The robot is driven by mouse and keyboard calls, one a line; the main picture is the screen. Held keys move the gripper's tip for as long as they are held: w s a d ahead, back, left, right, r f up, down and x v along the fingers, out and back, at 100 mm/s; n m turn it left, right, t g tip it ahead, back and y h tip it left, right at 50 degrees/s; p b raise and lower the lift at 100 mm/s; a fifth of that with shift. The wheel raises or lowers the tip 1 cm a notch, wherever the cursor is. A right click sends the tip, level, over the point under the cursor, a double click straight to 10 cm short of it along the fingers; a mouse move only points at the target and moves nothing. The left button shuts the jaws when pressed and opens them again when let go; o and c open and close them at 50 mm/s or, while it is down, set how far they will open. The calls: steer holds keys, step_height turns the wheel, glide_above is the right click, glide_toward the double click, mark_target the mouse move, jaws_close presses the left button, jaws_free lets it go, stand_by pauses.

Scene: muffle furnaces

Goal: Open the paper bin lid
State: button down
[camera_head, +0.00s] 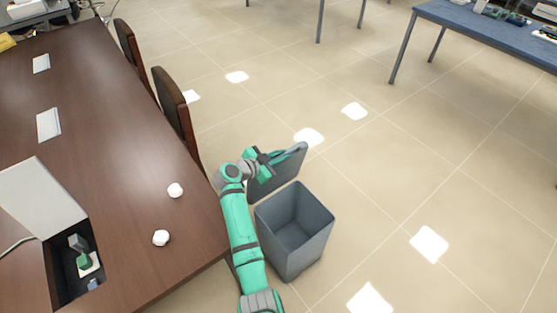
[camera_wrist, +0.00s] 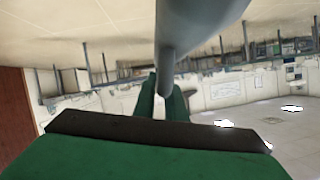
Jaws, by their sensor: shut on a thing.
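The grey paper bin (camera_head: 310,250) stands on the tiled floor beside the table, and its inside looks empty. Its grey lid (camera_head: 268,186) is raised, tilted up steeply at the bin's far side, so the mouth is uncovered. My gripper (camera_head: 284,155) is at the lid's upper edge and shut on it. In the wrist view, my green gripper fingers (camera_wrist: 161,97) meet a grey rounded part of the lid (camera_wrist: 190,45), which hides their tips. The exact grip contact is hard to make out.
A brown table (camera_head: 115,170) lies left of the bin, bearing two crumpled white paper balls (camera_head: 175,190) and paper sheets. A blue-topped table (camera_head: 480,30) is at upper right. The floor right of the bin is clear.

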stand_by(0.3)
steer(key=c, duration=2.1)
jaws_free()
steer(key=shift+a, duration=0.1)
steer(key=v, duration=1)
steer(key=shift+s+a+r, duration=0.2)
steer(key=shift+a, duration=0.05)
